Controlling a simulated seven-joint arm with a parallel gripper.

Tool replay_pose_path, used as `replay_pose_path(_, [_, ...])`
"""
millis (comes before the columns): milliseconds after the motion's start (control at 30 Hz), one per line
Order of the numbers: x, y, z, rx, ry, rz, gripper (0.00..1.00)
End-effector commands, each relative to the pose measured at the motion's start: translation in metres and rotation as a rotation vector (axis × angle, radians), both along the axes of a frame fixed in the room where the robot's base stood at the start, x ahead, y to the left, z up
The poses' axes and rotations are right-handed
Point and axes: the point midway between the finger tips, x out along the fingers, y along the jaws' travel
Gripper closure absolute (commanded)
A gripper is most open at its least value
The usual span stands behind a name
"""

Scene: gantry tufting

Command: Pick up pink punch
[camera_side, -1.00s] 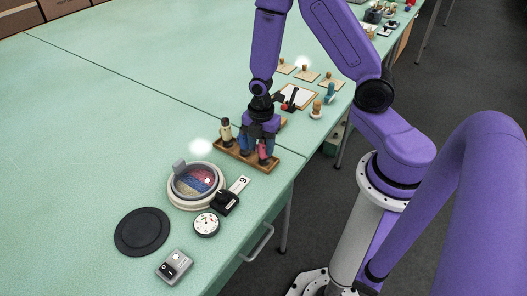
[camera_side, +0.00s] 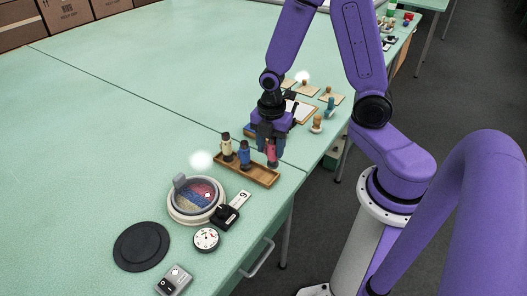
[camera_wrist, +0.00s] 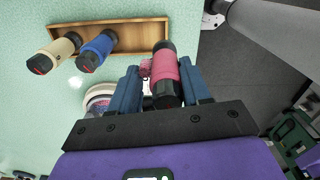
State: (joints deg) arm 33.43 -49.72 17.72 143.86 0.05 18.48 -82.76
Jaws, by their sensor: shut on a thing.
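The pink punch (camera_side: 272,152), with dark ends, is held between the fingers of my gripper (camera_side: 270,143). The wrist view shows the pink punch (camera_wrist: 165,76) between the two blue fingers (camera_wrist: 162,88) of my shut gripper. Its far end overlaps the right end of the wooden tray in that view. I cannot tell exactly how far it is above the tray (camera_side: 262,177). A cream punch (camera_side: 227,146) and a blue punch (camera_side: 244,154) stand upright in the tray, left of my gripper.
A round white hoop with coloured yarn (camera_side: 196,200), a black joystick box (camera_side: 225,216), a dial (camera_side: 206,239), a black disc (camera_side: 141,246) and a grey switch box (camera_side: 174,281) lie in front. The table's left side is clear.

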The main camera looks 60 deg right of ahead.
Motion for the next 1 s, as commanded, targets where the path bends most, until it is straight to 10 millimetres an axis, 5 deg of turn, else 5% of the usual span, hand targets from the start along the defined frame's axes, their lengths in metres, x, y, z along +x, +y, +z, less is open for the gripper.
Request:
replay_pose_path(167, [-0.021,0.001,0.026,0.002,-0.006,0.002,0.83])
replay_pose_path(1000, [-0.095,0.003,0.057,0.001,-0.001,0.000,0.83])
